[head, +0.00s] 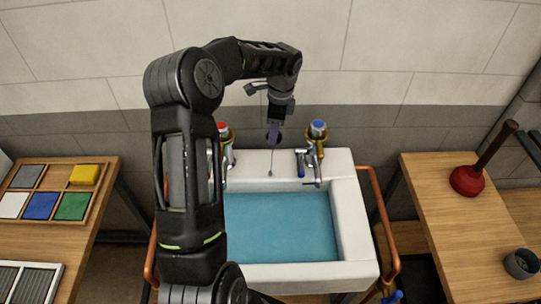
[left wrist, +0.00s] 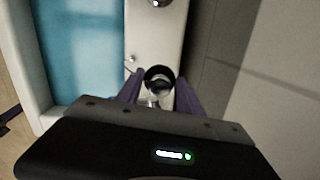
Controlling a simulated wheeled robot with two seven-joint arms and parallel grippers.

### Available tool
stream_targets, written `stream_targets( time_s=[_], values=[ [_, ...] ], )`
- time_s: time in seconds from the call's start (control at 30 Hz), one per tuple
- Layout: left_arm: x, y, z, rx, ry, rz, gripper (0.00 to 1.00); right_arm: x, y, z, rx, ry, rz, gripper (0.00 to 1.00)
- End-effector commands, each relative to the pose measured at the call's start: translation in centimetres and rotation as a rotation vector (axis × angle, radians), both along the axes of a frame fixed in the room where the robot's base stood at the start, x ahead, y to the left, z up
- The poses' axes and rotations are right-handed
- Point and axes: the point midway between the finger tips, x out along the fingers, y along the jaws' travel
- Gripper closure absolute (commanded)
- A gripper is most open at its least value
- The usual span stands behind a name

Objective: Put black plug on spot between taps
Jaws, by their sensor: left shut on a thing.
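My left gripper (head: 274,134) is over the back rim of the white sink (head: 362,215), between the red-topped tap (head: 222,132) and the blue-topped tap (head: 318,128). In the left wrist view its purple fingers (left wrist: 160,92) are shut on the black plug (left wrist: 158,72), which shows as a round dark rim with a paler middle. The plug is hard to make out in the head view. A thin line hangs under the gripper to the rim. Whether the plug touches the rim cannot be told. My right gripper is not in view.
Blue water (head: 280,228) fills the basin. Copper pipes (head: 385,215) run beside the sink. A wooden bench with a tray of coloured tiles (head: 42,207) stands left. A bench with a red plunger (head: 467,181) and a dark cup (head: 521,263) stands right. A tiled wall is close behind.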

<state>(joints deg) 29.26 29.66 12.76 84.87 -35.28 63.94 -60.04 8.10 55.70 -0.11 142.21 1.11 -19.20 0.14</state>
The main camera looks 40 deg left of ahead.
Motion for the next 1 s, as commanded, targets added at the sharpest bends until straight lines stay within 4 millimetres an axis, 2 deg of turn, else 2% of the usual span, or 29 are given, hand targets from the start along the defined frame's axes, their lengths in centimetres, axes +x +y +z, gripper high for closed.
stream_targets(
  time_s=[0.23,0.63,0.83,1.0],
  values=[
    [-0.4,0.4,0.3,0.005,0.031,-0.123,0.96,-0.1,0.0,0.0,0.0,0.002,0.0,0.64],
    [-0.4,0.4,0.1,0.004,0.034,-0.136,0.96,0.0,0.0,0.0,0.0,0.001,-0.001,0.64],
    [-0.5,0.3,-2.7,0.001,0.036,-0.136,0.96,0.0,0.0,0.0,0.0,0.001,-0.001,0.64],
    [-0.5,0.3,-5.9,0.003,0.034,-0.133,0.96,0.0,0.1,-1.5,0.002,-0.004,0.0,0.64]
  ],
)
